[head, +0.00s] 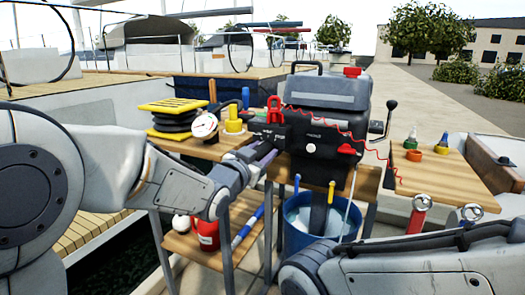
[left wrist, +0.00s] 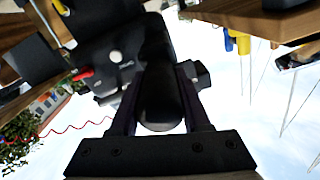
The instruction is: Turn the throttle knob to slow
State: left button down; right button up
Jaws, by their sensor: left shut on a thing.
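The outboard motor (head: 328,92) stands in the middle of the head view, with a grey cowl and a black front with small illegible markings. My left gripper (head: 265,148) is at the left of this black front. In the left wrist view, its two fingers are shut on a black rounded grip (left wrist: 160,95), which appears to be the throttle knob on the motor's tiller. The fingers lie along both sides of it. In the head view the knob is mostly hidden by the gripper. I cannot read any slow mark or the knob's angle. My right gripper is out of view.
A coiled red cord (head: 365,142) runs from the motor to the right. A blue bucket (head: 308,238) is below. A gauge (head: 204,125) and yellow-topped stack (head: 178,105) stand left on a wooden shelf. Small bottles (head: 441,145) stand on the right board.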

pick_arm(q)
jog(key=shift+n, duration=0.6)
jog(key=shift+c, duration=1.8)
grip_release()
jog(key=shift+s, duration=0.1)
jog(key=p+v, duration=0.2)
jog(key=v, duration=0.8)
jog(key=shift+s+a, duration=0.1)
